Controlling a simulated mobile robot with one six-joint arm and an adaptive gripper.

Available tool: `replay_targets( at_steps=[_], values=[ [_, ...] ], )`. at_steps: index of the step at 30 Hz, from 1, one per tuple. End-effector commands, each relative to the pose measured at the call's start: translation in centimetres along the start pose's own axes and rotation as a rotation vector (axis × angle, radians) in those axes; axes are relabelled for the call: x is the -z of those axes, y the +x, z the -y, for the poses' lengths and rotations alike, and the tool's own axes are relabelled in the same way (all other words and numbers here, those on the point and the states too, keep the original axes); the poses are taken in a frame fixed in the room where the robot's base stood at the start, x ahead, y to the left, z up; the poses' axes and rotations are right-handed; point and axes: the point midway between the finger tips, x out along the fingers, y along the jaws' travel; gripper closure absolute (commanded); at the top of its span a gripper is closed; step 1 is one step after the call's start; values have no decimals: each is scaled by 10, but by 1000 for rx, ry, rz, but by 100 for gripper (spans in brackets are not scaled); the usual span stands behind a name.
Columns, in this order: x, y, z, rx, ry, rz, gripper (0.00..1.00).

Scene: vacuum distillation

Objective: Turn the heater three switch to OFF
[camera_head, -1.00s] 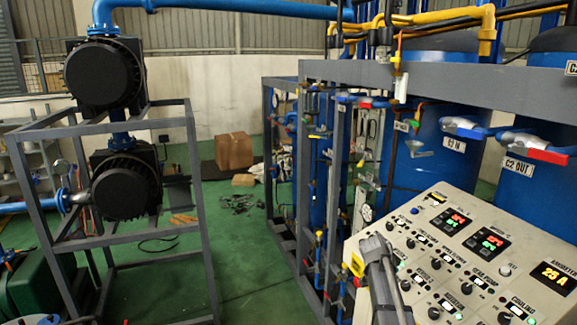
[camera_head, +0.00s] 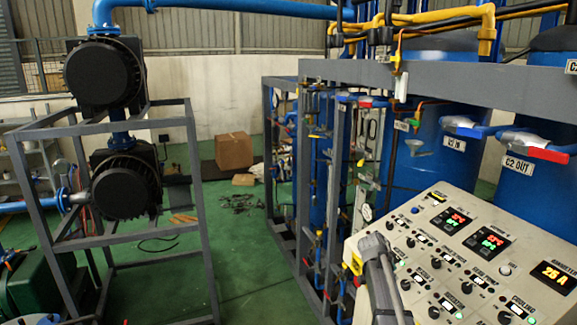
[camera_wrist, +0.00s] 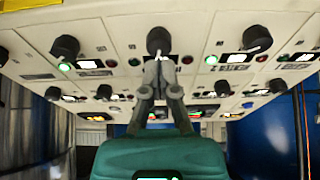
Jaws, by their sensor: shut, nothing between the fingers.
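The control panel (camera_head: 470,250) is a sloped pale box with several black rotary knobs, labels and small lights. My gripper (camera_wrist: 160,68) is shut and empty, with its tips just by a middle black knob (camera_wrist: 158,40) in the wrist view. I cannot tell whether they touch it. A green light (camera_wrist: 134,62) and a red light (camera_wrist: 187,59) sit beside that knob's label. Other large knobs stand to its left (camera_wrist: 65,47) and right (camera_wrist: 257,38). In the head view my gripper (camera_head: 366,242) is at the panel's left edge. The labels are too small to read surely, so I cannot tell which is heater three.
Red and green digital displays (camera_head: 488,240) and an orange "25 A" display (camera_head: 553,275) are on the panel. A grey frame rail (camera_head: 440,85) and blue tanks (camera_head: 420,150) stand behind it. The green floor (camera_head: 240,260) is open to the left, before a pump rack (camera_head: 195,190).

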Motion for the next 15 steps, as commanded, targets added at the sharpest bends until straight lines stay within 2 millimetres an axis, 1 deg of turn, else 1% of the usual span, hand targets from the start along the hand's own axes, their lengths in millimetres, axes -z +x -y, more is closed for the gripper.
replay_targets(
  at_steps=[1,15],
  values=[
    [-3,6,0,0,0,0,100],
    [-13,46,0,-1,1,0,100]
  ],
)
